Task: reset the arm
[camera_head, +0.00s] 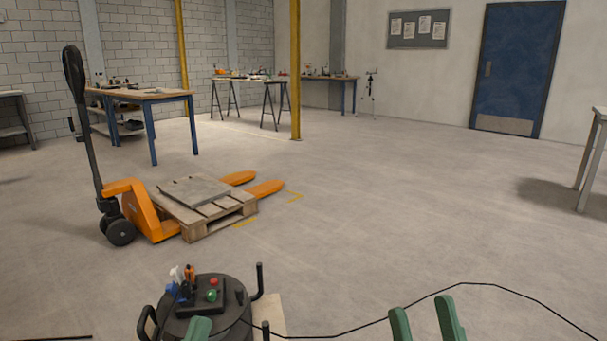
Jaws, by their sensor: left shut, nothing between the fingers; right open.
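My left gripper (197,329) shows at the bottom edge as a green tip, its fingers shut with nothing between them. It is in front of a round dark drum-like unit (235,282) and overlaps its lower part. My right gripper (428,322) shows at the bottom edge, right of centre, as two green fingers set apart with floor between them. It is open and empty. The rest of both arms is below the picture.
The unit carries a panel with a red button (213,282) and side handles. A black cable (497,285) runs across the floor behind my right gripper. An orange pallet jack (143,208) with a wooden pallet (205,226) stands at left. The middle floor is clear.

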